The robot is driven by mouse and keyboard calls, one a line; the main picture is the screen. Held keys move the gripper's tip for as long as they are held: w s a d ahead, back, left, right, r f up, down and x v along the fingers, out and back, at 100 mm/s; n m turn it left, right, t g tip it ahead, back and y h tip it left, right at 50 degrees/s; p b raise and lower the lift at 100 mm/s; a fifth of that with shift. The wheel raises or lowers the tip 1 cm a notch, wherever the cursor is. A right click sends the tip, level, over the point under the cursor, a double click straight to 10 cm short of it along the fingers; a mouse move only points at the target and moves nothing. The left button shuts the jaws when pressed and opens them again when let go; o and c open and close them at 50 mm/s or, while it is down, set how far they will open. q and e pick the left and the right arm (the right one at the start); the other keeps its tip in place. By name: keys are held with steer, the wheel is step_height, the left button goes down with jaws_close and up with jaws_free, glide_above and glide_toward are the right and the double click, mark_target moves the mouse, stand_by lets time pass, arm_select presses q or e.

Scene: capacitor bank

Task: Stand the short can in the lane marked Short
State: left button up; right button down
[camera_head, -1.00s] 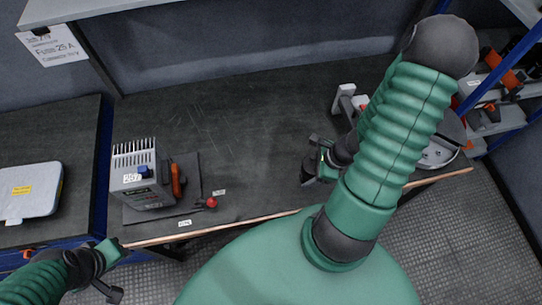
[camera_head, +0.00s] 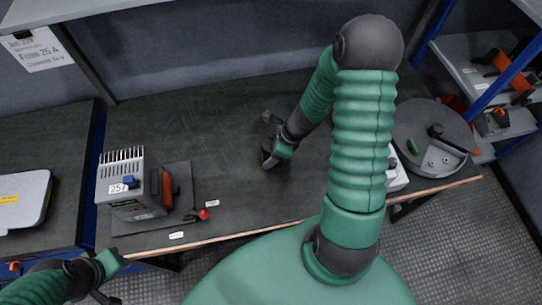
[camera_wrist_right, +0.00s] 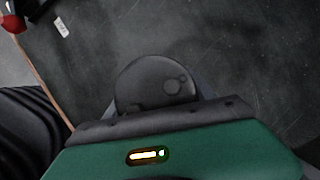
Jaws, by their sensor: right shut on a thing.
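My right gripper (camera_head: 270,139) is over the middle of the bench in the head view. It is shut on a dark round can, whose top with small circles shows in the right wrist view (camera_wrist_right: 155,84). The head view does not show the can clearly, and I cannot tell its height. My left gripper (camera_head: 108,279) is at the lower left, in front of the bench edge; its jaws are not clear. Small white labels lie on the bench, one near the red knob (camera_head: 212,203) and one by the front edge (camera_head: 177,235). I cannot read Short on either.
A round dark turntable (camera_head: 412,112) is at the right, and a white box (camera_head: 398,180) is partly hidden by my right arm. The bench's middle and back are clear.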

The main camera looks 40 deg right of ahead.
step_height(320, 180, down, 3)
steer(key=shift+s+d+b, duration=0.1)
steer(key=shift+b, duration=0.2)
steer(key=shift+a+r, duration=0.2)
steer(key=shift+a, duration=0.15)
steer(key=shift+a+f, duration=0.1)
steer(key=shift+a, duration=0.05)
steer(key=c, duration=0.8)
jaws_free()
steer(key=shift+f, duration=0.1)
steer(key=o, duration=0.4)
steer(key=shift+o, duration=0.2)
steer(key=shift+d, duration=0.35)
steer(key=shift+a, duration=0.15)
